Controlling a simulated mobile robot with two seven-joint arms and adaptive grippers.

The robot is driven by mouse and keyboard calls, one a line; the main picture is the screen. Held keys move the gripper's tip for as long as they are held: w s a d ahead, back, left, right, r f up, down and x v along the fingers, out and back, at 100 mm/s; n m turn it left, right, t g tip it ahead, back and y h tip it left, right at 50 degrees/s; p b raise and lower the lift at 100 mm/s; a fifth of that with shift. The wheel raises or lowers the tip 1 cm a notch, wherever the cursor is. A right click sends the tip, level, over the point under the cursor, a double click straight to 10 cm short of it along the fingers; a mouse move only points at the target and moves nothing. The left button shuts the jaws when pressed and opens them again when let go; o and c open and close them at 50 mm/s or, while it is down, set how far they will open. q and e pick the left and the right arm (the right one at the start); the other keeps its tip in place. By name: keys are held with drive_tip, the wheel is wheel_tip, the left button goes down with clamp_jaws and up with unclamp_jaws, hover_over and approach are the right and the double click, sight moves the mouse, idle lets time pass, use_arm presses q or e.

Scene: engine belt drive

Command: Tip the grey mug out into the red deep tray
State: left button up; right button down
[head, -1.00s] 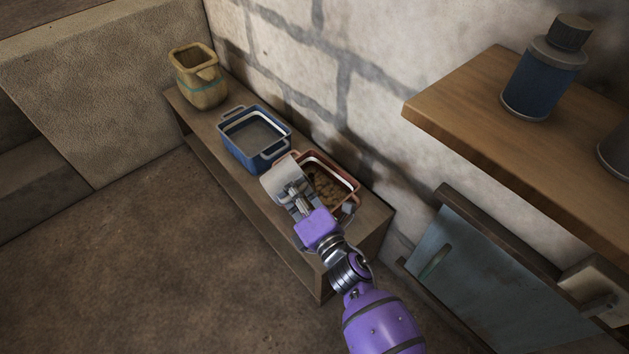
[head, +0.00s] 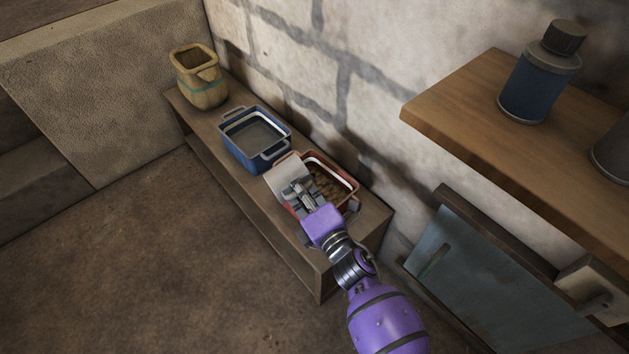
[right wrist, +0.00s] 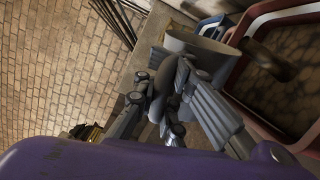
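The grey mug (head: 287,173) is held in my right gripper (head: 299,190), which is shut on it. The mug is tilted and sits over the left side of the red deep tray (head: 342,174), covering part of it. Brown lumps (head: 326,188) lie in the tray. In the right wrist view the mug (right wrist: 207,54) shows just beyond the fingers (right wrist: 172,88), with the red tray's rim (right wrist: 243,32) to its right. The inside of the mug cannot be made out. My left gripper is not in view.
The trays stand on a low wooden bench (head: 357,230) against a stone wall. A blue tray (head: 229,149) is just left of the red one, and a tan jug (head: 203,88) is at the far end. A wooden shelf (head: 455,95) with a blue bottle (head: 535,88) juts out at right.

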drive_tip(key=shift+w+d+r, duration=0.15)
drive_tip(key=shift+d, duration=0.05)
drive_tip(key=shift+w+d+r+m+p, duration=0.2)
drive_tip(key=shift+d+m+p, duration=0.2)
drive_tip(key=shift+m, duration=0.1)
drive_tip(key=shift+w+d+r+m+p, duration=0.2)
drive_tip(key=shift+d+m+p, duration=0.2)
drive_tip(key=shift+m, duration=0.2)
drive_tip(key=shift+w+d+r+m+p, duration=0.25)
drive_tip(key=shift+d+m+p, duration=0.2)
drive_tip(key=shift+m, duration=0.15)
drive_tip(key=shift+w+d+r+m+p, duration=0.2)
drive_tip(key=shift+d+m+p, duration=0.2)
drive_tip(key=shift+m, duration=0.2)
idle(1.0)
